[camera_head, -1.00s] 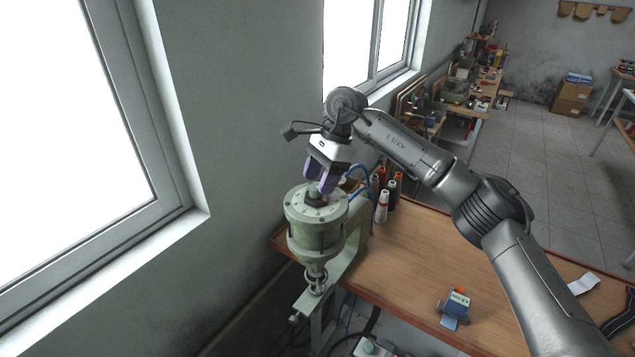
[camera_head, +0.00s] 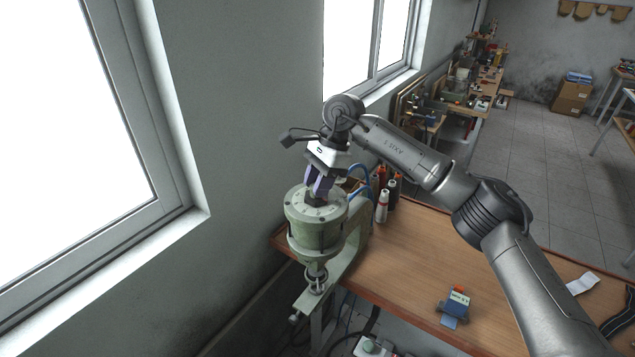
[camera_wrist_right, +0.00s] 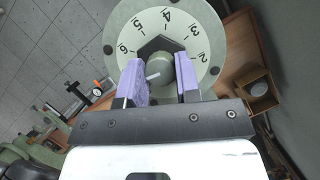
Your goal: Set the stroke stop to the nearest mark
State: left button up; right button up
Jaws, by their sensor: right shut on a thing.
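The green pneumatic press head (camera_head: 315,235) stands at the table's left end, with a pale round dial (camera_head: 297,208) on top. In the right wrist view the dial (camera_wrist_right: 200,40) bears numbers and tick marks; 2 to 6 can be seen. The stroke stop at its centre is a grey-green round knob (camera_wrist_right: 161,72) with a white line, over a dark angular collar (camera_wrist_right: 160,46). My right gripper (camera_head: 318,192), with purple fingers, is shut on this knob from above. The fingers hide part of the dial, so I cannot tell which mark the line faces. My left gripper is out of view.
A blue hose (camera_head: 360,172) curves beside the press head. A small blue-grey device (camera_head: 455,305) lies at the table's front edge. The wall and window are close on the left.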

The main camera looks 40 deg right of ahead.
jog(key=shift+c, duration=0.5)
